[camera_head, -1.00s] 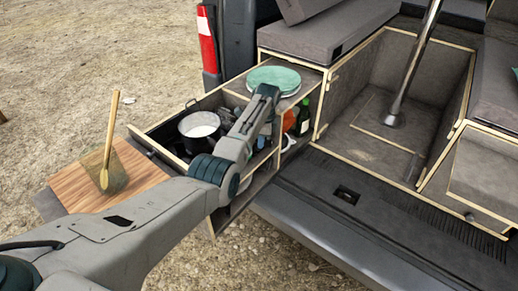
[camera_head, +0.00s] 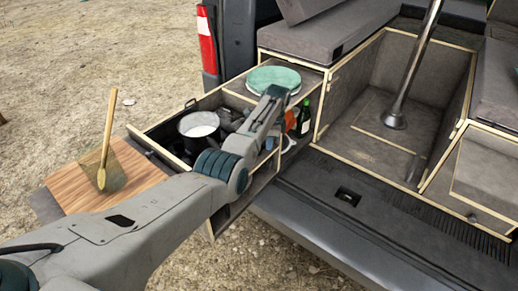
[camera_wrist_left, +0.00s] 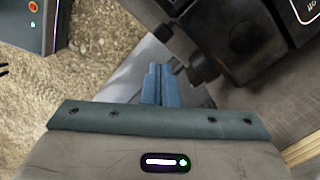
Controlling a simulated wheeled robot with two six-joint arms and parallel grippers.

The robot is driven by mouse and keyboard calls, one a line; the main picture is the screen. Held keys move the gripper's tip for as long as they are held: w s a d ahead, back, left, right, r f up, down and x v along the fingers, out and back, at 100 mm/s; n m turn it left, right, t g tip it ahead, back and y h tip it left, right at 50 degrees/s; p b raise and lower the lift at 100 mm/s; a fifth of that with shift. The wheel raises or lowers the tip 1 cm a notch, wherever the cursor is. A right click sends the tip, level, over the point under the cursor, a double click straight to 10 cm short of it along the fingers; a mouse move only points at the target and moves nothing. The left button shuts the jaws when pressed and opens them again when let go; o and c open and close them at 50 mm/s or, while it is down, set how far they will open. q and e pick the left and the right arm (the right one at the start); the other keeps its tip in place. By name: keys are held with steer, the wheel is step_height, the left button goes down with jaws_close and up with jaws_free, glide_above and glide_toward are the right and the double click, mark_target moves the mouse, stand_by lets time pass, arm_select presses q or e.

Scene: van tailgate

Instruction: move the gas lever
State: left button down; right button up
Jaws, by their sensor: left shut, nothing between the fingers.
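My left gripper (camera_wrist_left: 160,72) shows in the left wrist view with its blue fingers together and nothing between them. Just right of the fingertips is a dark fitting (camera_wrist_left: 203,68) with a rounded end, on a black body with a round knob (camera_wrist_left: 243,38). It may be the gas lever, but I cannot tell for sure. A small gap seems to separate it from the fingers. In the head view my left arm reaches over the pull-out kitchen drawer (camera_head: 181,160), and its fingertips are hard to make out. My right gripper is in neither view.
A pot (camera_head: 200,127) stands in the drawer. A green plate stack (camera_head: 274,79) is on the cabinet top and a green bottle (camera_head: 304,118) inside. A cutting board (camera_head: 75,190) with a wooden utensil is at the left. A metal post (camera_head: 412,65) rises in the van.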

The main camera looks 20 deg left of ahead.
arm_select(q)
step_height(320, 180, up, 11)
steer(key=d+b, duration=0.1)
steer(key=b, duration=0.1)
steer(key=shift+w+d+f, duration=0.15)
steer(key=shift+w, duration=0.05)
stand_by(0.4)
